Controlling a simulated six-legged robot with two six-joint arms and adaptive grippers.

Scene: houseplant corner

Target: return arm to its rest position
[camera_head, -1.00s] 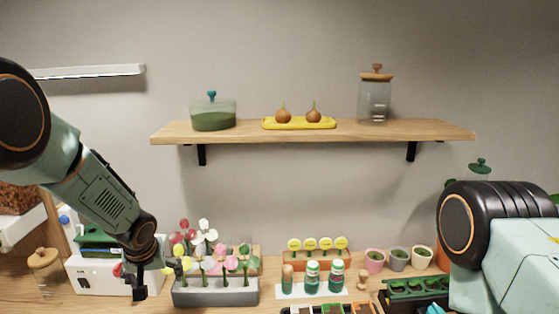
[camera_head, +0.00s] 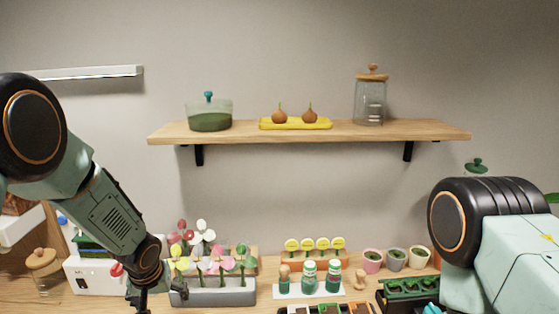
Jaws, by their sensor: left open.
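My left arm comes in from the left, and my left gripper (camera_head: 142,298) hangs low at the bottom of the view. It is in front of the white box and just left of the grey flower planter (camera_head: 214,293). Its jaws are open, and its lower end is cut by the frame edge. I see nothing held in it. My right arm shows as a black joint and pale green link at the right edge; its gripper is out of view.
A wooden shelf (camera_head: 330,131) holds a green-filled glass dish (camera_head: 209,115), a yellow tray (camera_head: 268,125) with two bulbs, and a lidded jar (camera_head: 370,100). On the counter stand a white tray (camera_head: 284,293) of bottles, small pots (camera_head: 396,259) and a lidded jar (camera_head: 45,275).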

